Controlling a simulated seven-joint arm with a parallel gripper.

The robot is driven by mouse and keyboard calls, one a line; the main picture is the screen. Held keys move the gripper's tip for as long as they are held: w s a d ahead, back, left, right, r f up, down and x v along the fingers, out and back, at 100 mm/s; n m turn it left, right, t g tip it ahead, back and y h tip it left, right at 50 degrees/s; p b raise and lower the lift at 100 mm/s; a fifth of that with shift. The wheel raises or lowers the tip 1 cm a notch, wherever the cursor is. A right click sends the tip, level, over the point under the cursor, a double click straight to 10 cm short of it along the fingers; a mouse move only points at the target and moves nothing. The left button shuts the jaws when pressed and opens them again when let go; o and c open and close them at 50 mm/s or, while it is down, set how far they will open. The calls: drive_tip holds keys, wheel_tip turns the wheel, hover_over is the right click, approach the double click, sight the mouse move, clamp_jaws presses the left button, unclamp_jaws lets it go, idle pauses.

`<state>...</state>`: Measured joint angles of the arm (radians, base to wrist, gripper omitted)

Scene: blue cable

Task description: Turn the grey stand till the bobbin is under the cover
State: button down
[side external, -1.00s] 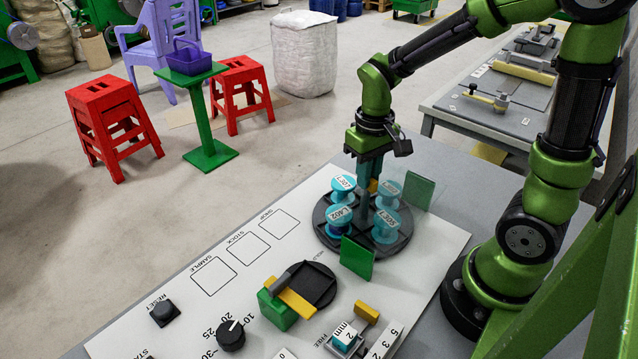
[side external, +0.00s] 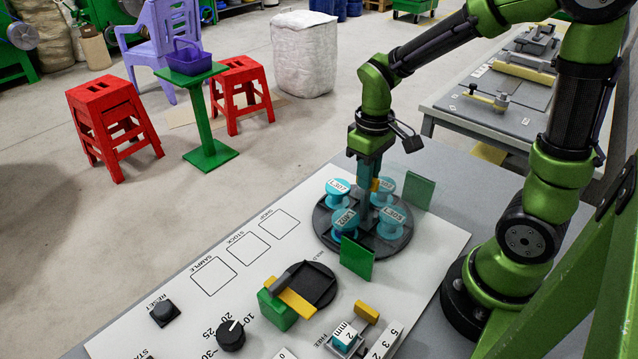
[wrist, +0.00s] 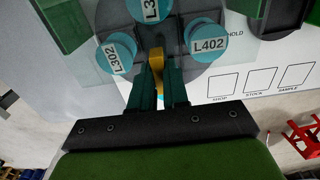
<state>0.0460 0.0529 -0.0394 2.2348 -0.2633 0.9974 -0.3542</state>
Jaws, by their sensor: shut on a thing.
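The grey stand (side external: 322,232) is a dark round turntable carrying several cyan bobbins. The bobbin L307 (side external: 337,188) is at back left, L402 (side external: 345,222) at front left and L305 (side external: 393,217) at front right. Another bobbin (side external: 384,186) at back right is partly behind my gripper; the wrist view shows one labelled L302 (wrist: 116,55) and L402 (wrist: 208,46). A clear cover, hard to make out, seems to be by the green panels (side external: 419,193). My gripper (wrist: 158,88) is shut on the stand's yellow handle (wrist: 157,62), among the bobbins.
A second green panel (side external: 357,259) stands at the stand's front edge. Nearer the camera are a dark disc with a yellow bar (side external: 297,304), a green block (side external: 277,311) and a black knob (side external: 231,336). The printed squares (side external: 248,248) to the left are empty.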

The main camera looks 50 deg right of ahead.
drive_tip(key=shift+r, duration=0.1)
drive_tip(key=c, duration=1.1)
unclamp_jaws()
wheel_tip(320, 180, up, 17)
drive_tip(key=shift+f, duration=0.1)
drive_tip(key=s+a+f+m+t, duration=0.1)
drive_tip(key=s+a+t, duration=0.1)
drive_tip(key=s+a+f+m+t+y, duration=0.1)
drive_tip(key=s+a+t, duration=0.1)
drive_tip(key=s+a+f+m+t+y, duration=0.1)
drive_tip(key=s+m+t, duration=0.1)
drive_tip(key=t, duration=0.1)
drive_tip(key=shift+a+f, duration=0.4)
